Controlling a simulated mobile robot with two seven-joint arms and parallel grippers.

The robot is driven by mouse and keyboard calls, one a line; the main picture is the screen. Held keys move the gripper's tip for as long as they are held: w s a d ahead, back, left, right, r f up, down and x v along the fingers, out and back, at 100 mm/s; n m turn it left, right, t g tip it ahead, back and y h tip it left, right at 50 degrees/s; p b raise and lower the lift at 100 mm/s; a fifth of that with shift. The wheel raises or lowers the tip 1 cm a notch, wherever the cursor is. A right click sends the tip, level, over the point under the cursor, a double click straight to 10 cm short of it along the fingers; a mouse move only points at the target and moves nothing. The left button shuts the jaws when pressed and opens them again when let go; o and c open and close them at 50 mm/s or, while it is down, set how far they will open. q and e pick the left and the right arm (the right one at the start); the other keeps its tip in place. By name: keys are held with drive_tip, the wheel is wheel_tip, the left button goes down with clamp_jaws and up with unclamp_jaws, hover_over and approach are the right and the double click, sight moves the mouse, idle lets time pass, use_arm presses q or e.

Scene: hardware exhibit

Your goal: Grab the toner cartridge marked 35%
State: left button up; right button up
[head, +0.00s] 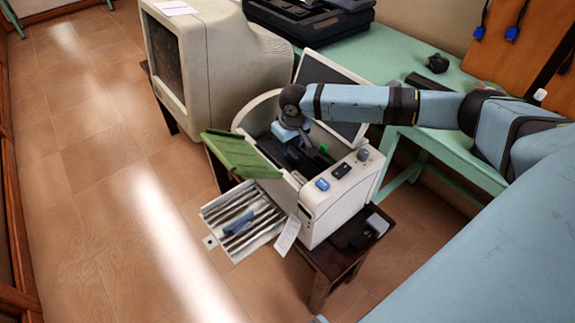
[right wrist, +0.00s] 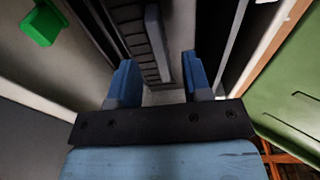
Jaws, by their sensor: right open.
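A white printer (head: 325,205) stands open on a small dark wooden table. My right arm reaches over it, and my right gripper (head: 297,148) points down into its dark interior. In the right wrist view the two blue fingers of the right gripper (right wrist: 161,80) are apart, with no object clearly held. A dark ridged part and a long grey bar (right wrist: 157,42) lie beyond and between the fingers; I cannot tell whether they touch. No 35% marking is legible, so I cannot identify that toner cartridge. My left gripper is not in view.
A green flap (head: 240,153) is open at the printer's left, also in the wrist view (right wrist: 290,100). A tray (head: 243,220) juts out below it. An old monitor (head: 210,60) stands behind left. A green table (head: 445,90) is behind right. The floor at left is clear.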

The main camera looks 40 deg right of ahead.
sight(287, 161)
drive_tip(key=f, duration=0.3)
drive_tip(key=shift+w+f, duration=0.25)
drive_tip(key=shift+w, duration=0.15)
clamp_jaws()
drive_tip(key=shift+r, duration=0.1)
idle(0.9)
